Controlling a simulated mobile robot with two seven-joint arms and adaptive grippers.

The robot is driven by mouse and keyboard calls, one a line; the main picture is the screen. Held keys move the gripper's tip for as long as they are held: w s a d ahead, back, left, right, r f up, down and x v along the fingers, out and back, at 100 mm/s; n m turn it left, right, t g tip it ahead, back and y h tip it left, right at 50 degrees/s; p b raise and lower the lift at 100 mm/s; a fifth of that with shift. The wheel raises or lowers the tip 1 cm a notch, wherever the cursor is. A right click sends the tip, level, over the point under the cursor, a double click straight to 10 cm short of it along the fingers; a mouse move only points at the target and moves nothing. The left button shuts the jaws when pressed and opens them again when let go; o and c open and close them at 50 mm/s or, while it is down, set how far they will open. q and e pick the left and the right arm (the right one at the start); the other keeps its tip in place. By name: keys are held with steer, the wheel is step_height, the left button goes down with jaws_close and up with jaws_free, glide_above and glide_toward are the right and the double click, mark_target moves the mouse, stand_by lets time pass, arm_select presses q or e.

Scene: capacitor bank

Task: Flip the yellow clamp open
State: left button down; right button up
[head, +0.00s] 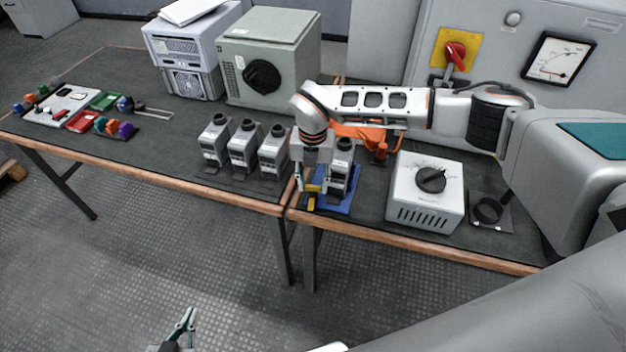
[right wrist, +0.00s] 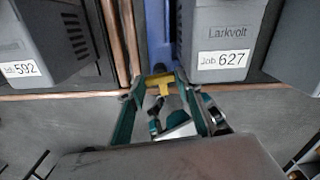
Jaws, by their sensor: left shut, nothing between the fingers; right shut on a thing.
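The yellow clamp (head: 310,203) is at the front of a blue base (head: 343,210) near the table's front edge. A grey capacitor (head: 341,172) labelled Job 627 (right wrist: 222,60) stands on that base. My right gripper (head: 312,186) points down at the clamp and partly hides it. In the right wrist view the yellow clamp (right wrist: 159,80) lies between the fingertips of my right gripper (right wrist: 155,84), which is shut on it. My left gripper (head: 184,325) is shut and empty, low over the floor at the bottom of the head view, away from the table.
A white dial box (head: 425,192) stands to the right. An orange part (head: 366,132) is behind my right arm. Green and grey cabinets (head: 269,55) stand at the back. The left tabletop holds small coloured parts.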

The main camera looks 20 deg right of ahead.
mark_target(313, 186)
steer(key=shift+m, duration=0.8)
steer(key=o, duration=1.1)
steer(key=shift+r, duration=0.1)
step_height(313, 186, up, 12)
